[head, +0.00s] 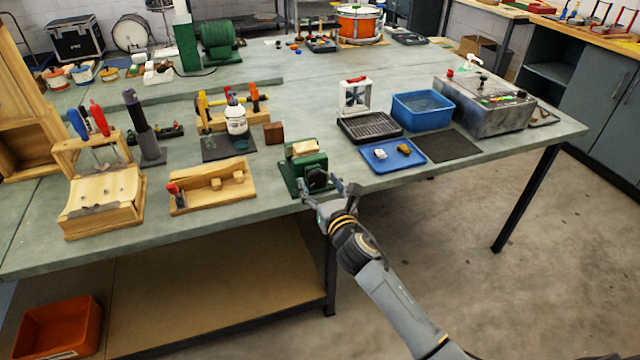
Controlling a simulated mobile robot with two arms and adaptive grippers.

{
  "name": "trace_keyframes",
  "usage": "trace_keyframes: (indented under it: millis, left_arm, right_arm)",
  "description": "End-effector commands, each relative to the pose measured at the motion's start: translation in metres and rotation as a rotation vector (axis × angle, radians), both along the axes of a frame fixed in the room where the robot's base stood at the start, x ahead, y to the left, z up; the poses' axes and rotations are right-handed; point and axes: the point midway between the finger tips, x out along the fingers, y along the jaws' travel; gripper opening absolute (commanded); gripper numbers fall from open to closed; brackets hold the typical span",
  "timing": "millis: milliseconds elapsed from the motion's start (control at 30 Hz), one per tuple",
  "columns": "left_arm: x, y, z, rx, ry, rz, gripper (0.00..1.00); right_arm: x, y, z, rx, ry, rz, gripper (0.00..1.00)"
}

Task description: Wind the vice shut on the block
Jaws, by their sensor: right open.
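The green vice (294,183) stands at the front edge of the bench, near the middle of the head view. A pale wooden block (305,148) sits at its top, between the jaws; I cannot tell whether both jaws touch it. A dark round part (318,179), which looks like the winding wheel, faces the front. My right gripper (327,189) is open and empty, with its fingers just in front of and below this dark part. I cannot tell whether a finger touches it. My left gripper is not in view.
A blue tray (378,167) with two small items, a black rack (370,128) and a blue bin (423,108) stand right of the vice. A wooden tray (205,205) and a small brown block (274,133) are to its left. Floor space lies in front.

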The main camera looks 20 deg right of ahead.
Motion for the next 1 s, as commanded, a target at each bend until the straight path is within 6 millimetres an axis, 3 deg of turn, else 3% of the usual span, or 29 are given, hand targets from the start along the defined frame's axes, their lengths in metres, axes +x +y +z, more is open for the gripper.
trace_keyframes:
  millis: [67, 333, 667, 1000]
  left_arm:
    - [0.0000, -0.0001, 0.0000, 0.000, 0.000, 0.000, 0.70]
    - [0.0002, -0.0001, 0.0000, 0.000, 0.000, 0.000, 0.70]
    - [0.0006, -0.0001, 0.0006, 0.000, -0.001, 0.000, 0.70]
    - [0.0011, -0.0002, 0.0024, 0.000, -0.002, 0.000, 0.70]
  right_arm:
    - [-0.0002, -0.0001, 0.0000, 0.000, 0.000, 0.000, 0.70]
    - [-0.0003, -0.0002, 0.0000, 0.000, 0.000, 0.000, 0.15]
    - [-0.0004, -0.0001, 0.0002, 0.039, 0.001, 0.000, 0.15]
    - [-0.0003, -0.0005, 0.0006, 0.261, 0.008, -0.001, 0.15]
